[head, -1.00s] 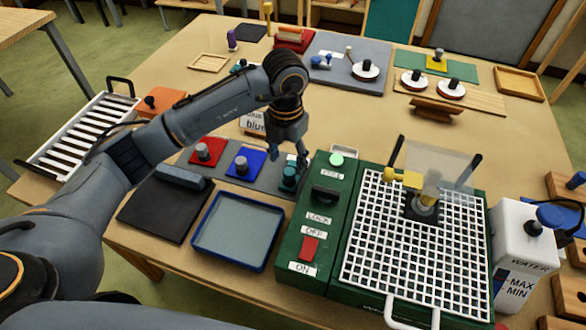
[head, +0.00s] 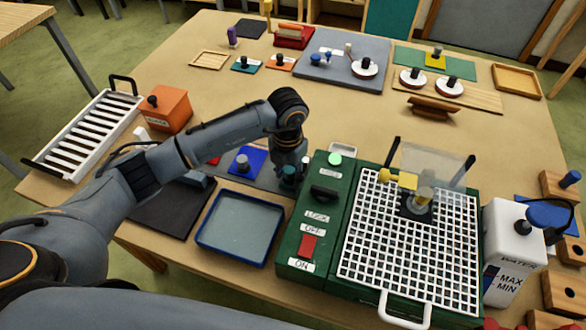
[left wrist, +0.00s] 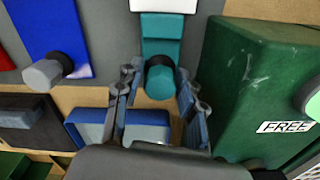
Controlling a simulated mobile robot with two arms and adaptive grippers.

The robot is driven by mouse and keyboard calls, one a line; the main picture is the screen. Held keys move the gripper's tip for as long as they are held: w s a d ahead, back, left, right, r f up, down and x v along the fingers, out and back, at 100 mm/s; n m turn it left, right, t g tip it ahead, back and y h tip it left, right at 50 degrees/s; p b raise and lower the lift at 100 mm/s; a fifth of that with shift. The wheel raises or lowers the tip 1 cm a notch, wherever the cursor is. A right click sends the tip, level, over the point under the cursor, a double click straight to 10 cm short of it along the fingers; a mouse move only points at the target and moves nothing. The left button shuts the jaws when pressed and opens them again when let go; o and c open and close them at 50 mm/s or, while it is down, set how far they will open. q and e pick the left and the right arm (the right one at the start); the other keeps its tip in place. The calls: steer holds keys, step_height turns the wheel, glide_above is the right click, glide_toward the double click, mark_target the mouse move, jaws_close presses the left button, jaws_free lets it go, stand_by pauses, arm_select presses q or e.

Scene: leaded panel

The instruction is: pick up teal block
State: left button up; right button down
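The teal block (head: 287,186) has a round knob and sits at the right end of a grey strip, beside the green machine. In the left wrist view the teal block (left wrist: 160,50) lies straight ahead, its teal knob (left wrist: 160,80) toward me. My left gripper (head: 290,168) is low over it, partly hiding it in the head view. In the left wrist view the left gripper's fingers (left wrist: 158,88) are spread on either side of the knob, with gaps showing; I see no grip on it. My right gripper is not in view.
A blue block with a grey knob (head: 242,162) stands left of the teal one. The green machine (head: 322,215) with its white grid rises close on the right. A blue-rimmed tray (head: 240,228) lies in front. The table centre behind is mostly clear.

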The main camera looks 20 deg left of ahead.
arm_select(q)
jaws_close()
steer(key=shift+r+b, duration=0.3)
steer(key=shift+b, duration=0.05)
step_height(320, 180, up, 2)
steer(key=shift+r+b, duration=0.2)
steer(key=shift+b, duration=0.75)
steer(key=s+a+r+b, duration=0.1)
steer(key=s+r+b, duration=0.2)
steer(key=s+r, duration=0.7)
steer(key=s, duration=0.4)
steer(key=shift+a, duration=0.4)
